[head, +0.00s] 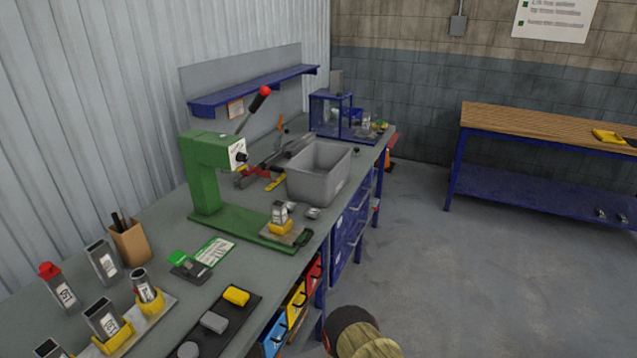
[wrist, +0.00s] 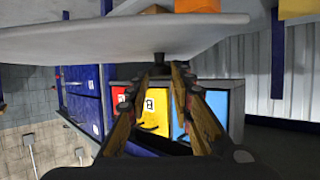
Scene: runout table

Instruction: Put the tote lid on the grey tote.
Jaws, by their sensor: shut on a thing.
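The grey tote (head: 316,181) stands upright on the workbench in the head view, behind the green press, and its top is open. The tote lid (wrist: 120,38) is a pale grey panel across the top of the wrist view, with a small dark knob (wrist: 159,58) on the side facing me. My gripper (wrist: 159,76) is shut on that knob and holds the lid. The lid and the gripper's fingers do not show in the head view. I cannot see the tote in the wrist view.
The green press (head: 206,180) with a raised red-tipped lever stands in front of the tote. A blue-framed clear box (head: 331,115) is farther back. Red, yellow and blue bins (head: 297,303) hang below the bench's front edge. The floor (head: 450,270) to the right is clear.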

